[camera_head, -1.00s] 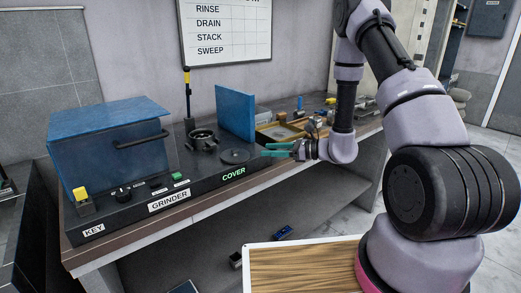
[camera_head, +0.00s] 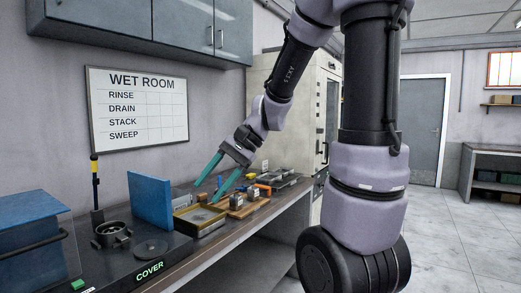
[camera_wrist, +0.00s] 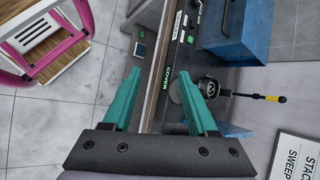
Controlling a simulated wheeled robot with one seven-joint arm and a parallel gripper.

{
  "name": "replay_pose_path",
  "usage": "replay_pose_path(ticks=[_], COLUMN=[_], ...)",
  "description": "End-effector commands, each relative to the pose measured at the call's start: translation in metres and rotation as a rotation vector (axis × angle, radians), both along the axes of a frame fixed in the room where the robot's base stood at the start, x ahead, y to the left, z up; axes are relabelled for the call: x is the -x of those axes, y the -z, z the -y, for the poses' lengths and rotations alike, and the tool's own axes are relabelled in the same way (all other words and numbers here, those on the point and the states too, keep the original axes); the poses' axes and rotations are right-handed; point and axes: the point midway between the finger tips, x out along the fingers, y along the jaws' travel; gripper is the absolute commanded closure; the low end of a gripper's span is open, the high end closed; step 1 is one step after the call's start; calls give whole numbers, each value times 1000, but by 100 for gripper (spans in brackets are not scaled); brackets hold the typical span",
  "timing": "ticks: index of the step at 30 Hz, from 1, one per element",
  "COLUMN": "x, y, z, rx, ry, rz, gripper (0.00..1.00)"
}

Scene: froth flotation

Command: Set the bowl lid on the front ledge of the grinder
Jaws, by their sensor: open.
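The bowl lid, a flat dark disc with a small knob (camera_head: 151,249), lies on the grinder's front ledge behind the green COVER label (camera_head: 149,271). In the wrist view the grey lid (camera_wrist: 175,91) is partly hidden by a finger. The dark round bowl (camera_head: 113,233) stands open behind and left of the lid, apart from it. My gripper (camera_head: 206,192) is open, with its teal fingers spread and nothing between them. It hangs above the bench, to the right of the lid and clear of it. The fingers also show in the wrist view (camera_wrist: 158,72).
An upright blue panel (camera_head: 150,201) stands behind the lid. A yellow-edged tray (camera_head: 200,219) and several small tools sit on the bench to the right. A yellow-handled lever (camera_head: 96,185) rises at the left. Floor is clear at the right.

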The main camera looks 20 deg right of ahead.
Motion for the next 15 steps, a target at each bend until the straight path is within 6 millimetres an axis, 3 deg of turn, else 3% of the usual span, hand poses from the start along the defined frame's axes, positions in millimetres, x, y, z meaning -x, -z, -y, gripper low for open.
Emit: replay_pose_path(ticks=[6, 15], x=[37, 61], y=[-42, -85], z=[47, 93], rx=[305, 584], ry=[-73, -84], rz=[338, 659], gripper=[41, 41])
